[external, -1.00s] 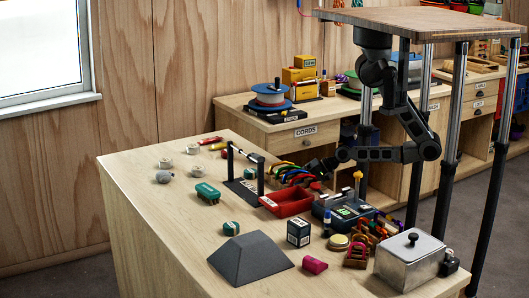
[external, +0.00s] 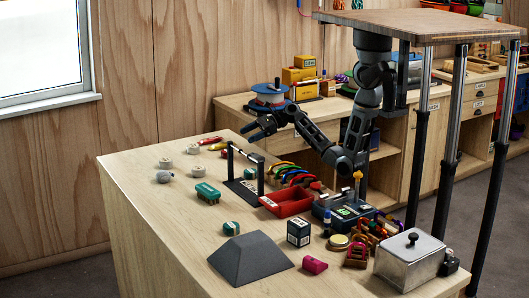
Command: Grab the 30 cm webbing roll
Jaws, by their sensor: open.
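No label legible here marks the 30 cm webbing roll, so I cannot tell which item it is. Small pale rolls (external: 193,148) lie at the far left of the table, one more (external: 165,163) near the left edge. A small green round item (external: 231,228) lies nearer the front, and a row of coloured curved bands (external: 290,174) lies behind the red tray. My gripper (external: 252,130) is open and empty, held in the air above the far part of the table, its fingers pointing left. It appears apart from everything.
A black bar stand (external: 244,187) rises mid-table beside a green block (external: 207,193) and a red tray (external: 285,204). A grey pyramid (external: 250,260), a dark box (external: 299,232) and a metal box (external: 409,262) stand nearer. Bare wood shows at the left front.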

